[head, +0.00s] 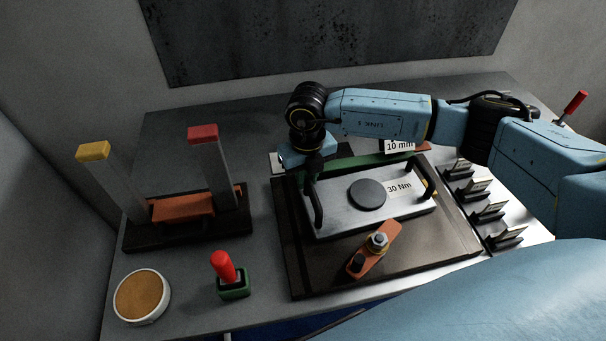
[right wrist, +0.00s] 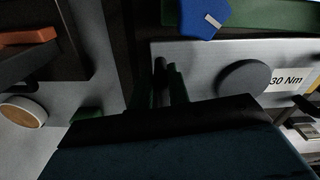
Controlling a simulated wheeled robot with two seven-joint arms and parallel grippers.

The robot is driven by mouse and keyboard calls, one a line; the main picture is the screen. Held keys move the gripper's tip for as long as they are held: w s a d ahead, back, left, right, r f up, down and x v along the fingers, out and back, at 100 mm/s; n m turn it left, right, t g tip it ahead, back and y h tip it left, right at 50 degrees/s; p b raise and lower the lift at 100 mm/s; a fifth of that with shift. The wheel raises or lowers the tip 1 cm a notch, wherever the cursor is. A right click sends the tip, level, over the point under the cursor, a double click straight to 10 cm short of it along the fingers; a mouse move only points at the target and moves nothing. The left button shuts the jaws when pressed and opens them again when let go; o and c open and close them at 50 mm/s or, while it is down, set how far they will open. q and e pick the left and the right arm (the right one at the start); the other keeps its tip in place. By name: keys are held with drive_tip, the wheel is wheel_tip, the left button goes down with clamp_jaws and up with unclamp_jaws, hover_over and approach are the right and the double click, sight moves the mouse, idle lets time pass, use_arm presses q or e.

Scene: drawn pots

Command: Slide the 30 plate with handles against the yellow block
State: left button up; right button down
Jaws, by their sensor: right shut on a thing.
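The grey plate labelled 30 Nm (head: 335,213) lies on a dark base, with a dark round disc on its top and a dark handle at each end. It also shows in the right wrist view (right wrist: 205,72). My right gripper (head: 313,168) is shut on the plate's left handle (head: 317,204); its fingers partly hide it. In the right wrist view the fingers (right wrist: 165,85) show close together at the handle. A small yellow block (head: 430,181) shows at the plate's right end, partly behind the right handle (head: 427,190); I cannot tell whether they touch. My left gripper is not in view.
A green bar (head: 360,163) runs behind the plate. An orange lever piece (head: 373,250) stands at its front. At left are posts with a yellow top (head: 93,151) and a red top (head: 202,133), a red-handled tool (head: 223,267) and a round tin (head: 142,296). Card holders (head: 490,209) stand right.

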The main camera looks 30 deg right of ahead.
drive_tip(key=shift+s+d, duration=0.1)
drive_tip(key=shift+d, duration=0.3)
drive_tip(key=c, duration=1.8)
unclamp_jaws()
drive_tip(key=o, duration=0.5)
drive_tip(key=shift+s+d, duration=0.15)
drive_tip(key=shift+o, duration=0.2)
drive_tip(key=shift+a+r, duration=0.15)
drive_tip(key=shift+a, duration=0.05)
wheel_tip(320, 180, up, 13)
drive_tip(key=b, duration=0.1)
